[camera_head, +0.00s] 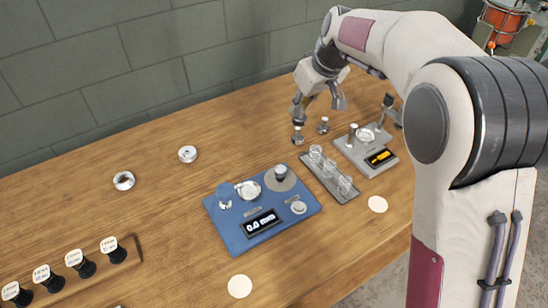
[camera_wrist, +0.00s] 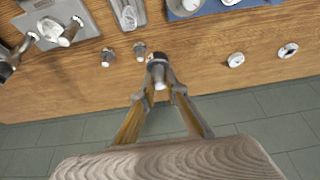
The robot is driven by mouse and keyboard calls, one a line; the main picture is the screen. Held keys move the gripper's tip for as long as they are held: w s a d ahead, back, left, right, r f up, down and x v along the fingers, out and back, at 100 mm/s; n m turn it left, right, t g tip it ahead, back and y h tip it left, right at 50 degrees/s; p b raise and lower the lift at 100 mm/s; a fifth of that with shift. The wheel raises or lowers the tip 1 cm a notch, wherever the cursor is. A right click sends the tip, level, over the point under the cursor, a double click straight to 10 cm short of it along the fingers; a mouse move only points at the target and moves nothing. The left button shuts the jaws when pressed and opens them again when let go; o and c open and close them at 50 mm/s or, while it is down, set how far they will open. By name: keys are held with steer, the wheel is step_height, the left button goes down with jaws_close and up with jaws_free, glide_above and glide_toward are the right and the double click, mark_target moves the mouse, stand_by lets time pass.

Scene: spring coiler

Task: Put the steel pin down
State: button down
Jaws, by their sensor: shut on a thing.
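My gripper (camera_wrist: 159,92) is shut on a small steel pin (camera_wrist: 159,74) with a dark end, held between the fingertips in the wrist view. In the head view my gripper (camera_head: 300,110) is over the far part of the wooden table, and the held pin is hard to make out there. Two similar short metal pieces stand on the table close by, one (camera_wrist: 139,50) just beyond the held pin and one (camera_wrist: 108,58) to its left. I cannot tell whether the held pin touches the table.
A grey tray (camera_head: 337,197) with clear cups, a grey device (camera_head: 346,152) and a blue device (camera_head: 228,229) with a display stand nearby. Two metal rings (camera_head: 187,154) (camera_head: 124,180) lie to the left. The table between the rings and my gripper is clear. A wall runs behind.

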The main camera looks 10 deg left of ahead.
steer(key=a, duration=0.3)
glide_above(288, 161)
steer(key=shift+n, duration=0.4)
steer(key=shift+w+f, duration=0.1)
steer(key=shift+f, duration=2.5)
steer(key=shift+f, duration=0.1)
steer(key=shift+f, duration=2.4)
steer(key=shift+f, duration=0.1)
steer(key=shift+f, duration=2.4)
steer(key=shift+f, duration=0.15)
steer(key=c, duration=2)
jaws_free()
